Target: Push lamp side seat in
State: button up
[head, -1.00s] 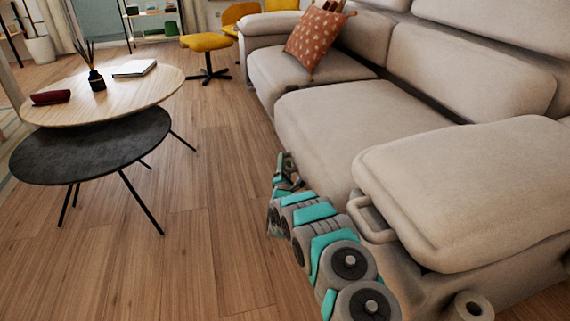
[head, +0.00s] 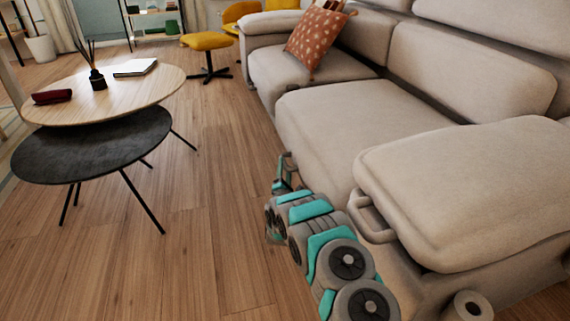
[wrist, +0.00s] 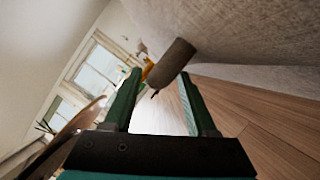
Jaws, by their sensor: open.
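The beige sofa has a far seat (head: 300,75) and a middle seat (head: 360,120) that reaches further out. The lamp is out of view, so I cannot tell which seat is the lamp side one. My gripper (head: 287,160) is low beside the middle seat's front face, its fingers apart. The wrist view also shows the open, empty gripper (wrist: 160,75). Beige fabric (wrist: 240,35) fills the upper right there.
The near sofa end (head: 470,180) carries a grey handle (head: 370,215). A patterned orange cushion (head: 318,40) leans on the far seat. Round wood (head: 130,88) and black (head: 60,160) tables stand left, with a yellow stool (head: 206,42) behind. Wood floor (head: 220,150) between is clear.

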jog(key=v, duration=0.5)
dwell(0.5)
